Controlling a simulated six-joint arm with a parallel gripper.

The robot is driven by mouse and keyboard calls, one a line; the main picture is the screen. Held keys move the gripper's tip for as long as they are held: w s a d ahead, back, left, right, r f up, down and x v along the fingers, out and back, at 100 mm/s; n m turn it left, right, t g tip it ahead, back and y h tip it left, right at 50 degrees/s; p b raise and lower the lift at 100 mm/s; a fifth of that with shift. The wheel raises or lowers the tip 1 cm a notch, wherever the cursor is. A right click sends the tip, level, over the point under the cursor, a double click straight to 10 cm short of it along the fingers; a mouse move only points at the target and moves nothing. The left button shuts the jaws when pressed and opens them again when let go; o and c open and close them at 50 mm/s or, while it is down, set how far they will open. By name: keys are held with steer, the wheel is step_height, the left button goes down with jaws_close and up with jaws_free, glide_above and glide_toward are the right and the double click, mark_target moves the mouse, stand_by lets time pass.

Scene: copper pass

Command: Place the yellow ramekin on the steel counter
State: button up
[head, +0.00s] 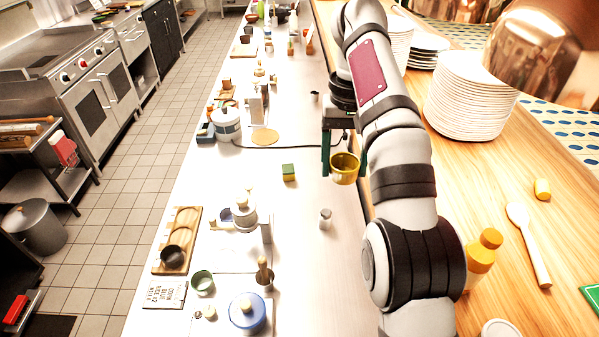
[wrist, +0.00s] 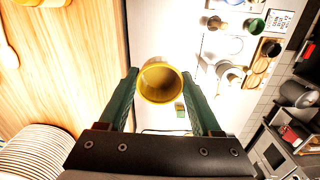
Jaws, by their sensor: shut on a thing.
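The yellow ramekin (head: 345,168) is held between the green fingers of my gripper (head: 343,158). In the wrist view the ramekin (wrist: 160,83) sits between the two fingertips (wrist: 160,78), its open top partly facing the camera. In the head view it appears above the right part of the steel counter (head: 300,210), near the counter's border with the wooden top. I cannot tell from the frames how high it is over the counter.
A green-and-yellow block (head: 288,172) and a small shaker (head: 325,218) stand on the counter nearby. White plates (head: 470,95) are stacked on the wooden top (head: 500,185) to the right. The counter is bare around the shaker.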

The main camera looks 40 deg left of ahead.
steer(key=s+a, duration=0.9)
steer(key=s, duration=0.2)
glide_above(235, 287)
steer(key=f, duration=0.2)
steer(key=shift+n, duration=0.3)
step_height(235, 287, down, 29)
steer(key=shift+f, duration=0.1)
steer(key=shift+f, duration=0.1)
steer(key=o, duration=1.1)
